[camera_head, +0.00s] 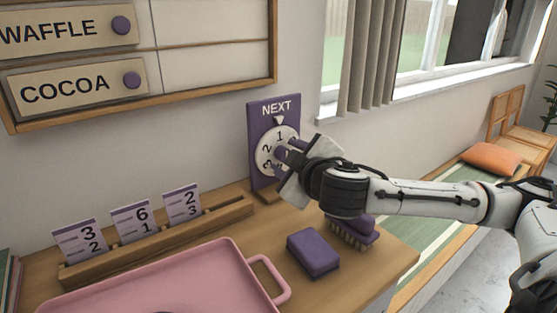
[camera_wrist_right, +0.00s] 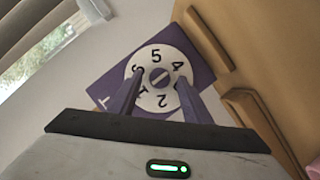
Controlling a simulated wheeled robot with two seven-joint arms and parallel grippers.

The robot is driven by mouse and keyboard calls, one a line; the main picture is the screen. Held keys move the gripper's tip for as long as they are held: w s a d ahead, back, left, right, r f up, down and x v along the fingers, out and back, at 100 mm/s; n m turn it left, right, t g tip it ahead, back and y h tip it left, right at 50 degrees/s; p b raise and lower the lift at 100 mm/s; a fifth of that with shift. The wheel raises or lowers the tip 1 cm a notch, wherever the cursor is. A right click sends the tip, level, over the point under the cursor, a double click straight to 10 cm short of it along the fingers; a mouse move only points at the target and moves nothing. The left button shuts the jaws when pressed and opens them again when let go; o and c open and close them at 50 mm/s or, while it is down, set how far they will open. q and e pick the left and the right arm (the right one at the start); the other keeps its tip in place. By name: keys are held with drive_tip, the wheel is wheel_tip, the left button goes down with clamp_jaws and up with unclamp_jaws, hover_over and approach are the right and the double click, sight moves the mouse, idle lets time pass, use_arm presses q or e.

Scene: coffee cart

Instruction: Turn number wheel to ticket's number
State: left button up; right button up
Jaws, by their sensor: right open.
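The purple NEXT board (camera_head: 260,113) stands upright against the wall with a round white number wheel (camera_head: 265,157) on it. The 1 is at the top of the wheel, under the small pointer (camera_head: 279,120). My right gripper (camera_head: 282,152) is at the wheel's front, covering its right part. In the right wrist view its open fingers (camera_wrist_right: 160,84) straddle the wheel's middle, with the round slotted hub (camera_wrist_right: 159,77) between them; I cannot tell whether they touch. Paper tickets (camera_head: 133,222) stand in a wooden rack (camera_head: 160,240), reading 3 over 2, 6 over 1, and 2 over 3. My left gripper is out of view.
A pink tray (camera_head: 190,262) lies at the front of the wooden counter. A purple block (camera_head: 313,253) and a purple brush (camera_head: 352,231) lie below my right arm. A menu board (camera_head: 215,45) hangs above. A bench with an orange cushion (camera_head: 491,158) is at the right.

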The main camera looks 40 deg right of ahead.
drive_tip(key=shift+w+d, duration=0.15)
drive_tip(key=shift+w, duration=0.05)
drive_tip(key=c, duration=1.1)
